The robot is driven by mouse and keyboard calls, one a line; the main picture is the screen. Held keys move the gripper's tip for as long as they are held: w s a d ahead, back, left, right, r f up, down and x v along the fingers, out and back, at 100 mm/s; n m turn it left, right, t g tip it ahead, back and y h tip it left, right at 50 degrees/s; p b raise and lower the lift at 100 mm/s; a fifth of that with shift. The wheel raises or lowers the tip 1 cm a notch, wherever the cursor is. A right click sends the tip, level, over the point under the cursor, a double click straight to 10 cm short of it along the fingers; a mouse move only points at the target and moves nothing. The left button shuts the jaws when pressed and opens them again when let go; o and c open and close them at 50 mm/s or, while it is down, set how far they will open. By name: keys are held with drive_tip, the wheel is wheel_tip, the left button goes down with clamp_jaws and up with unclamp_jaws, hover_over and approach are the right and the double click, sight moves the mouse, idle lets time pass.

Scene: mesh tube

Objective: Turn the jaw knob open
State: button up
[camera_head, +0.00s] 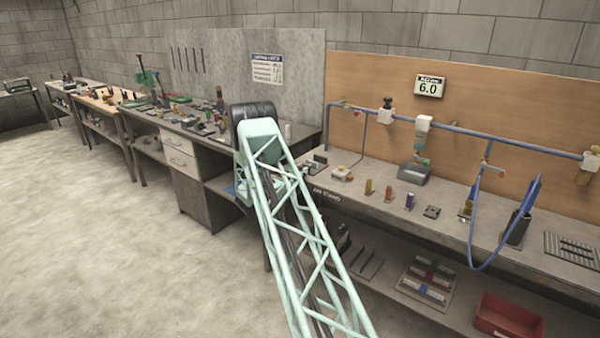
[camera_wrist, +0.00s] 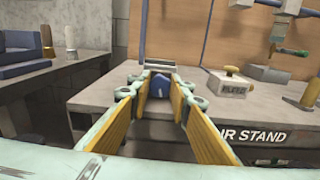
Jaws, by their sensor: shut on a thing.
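A small blue knob (camera_wrist: 160,88), which appears to be the jaw knob, sits at the near edge of the bench marked "AIR STAND". My gripper (camera_wrist: 160,77) has its two yellow-padded fingers on either side of the knob, shut on it near the tips. The fixture behind the knob is mostly hidden by the fingers; a grey upright plate (camera_wrist: 159,62) shows behind it. In the head view, my green lattice arm reaches to the left end of this bench, and the arm hides the knob and fingertips.
A tan block with a knob (camera_wrist: 232,84) stands right of my gripper. The air bench (camera_head: 375,215) carries several small coloured parts. A blue pipe (camera_head: 455,126) and a hanging blue hose (camera_head: 472,235) are further right. A second bench (camera_wrist: 30,85) is at left.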

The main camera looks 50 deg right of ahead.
drive_tip(key=shift+n, duration=0.3)
drive_tip(key=n, duration=0.3)
drive_tip(key=shift+w+n+p, duration=0.1)
drive_tip(key=shift+n+p, duration=0.25)
drive_tip(key=shift+n, duration=1.55)
drive_tip(key=o, duration=0.8)
drive_tip(key=shift+o, duration=0.2)
drive_tip(key=shift+m, duration=0.5)
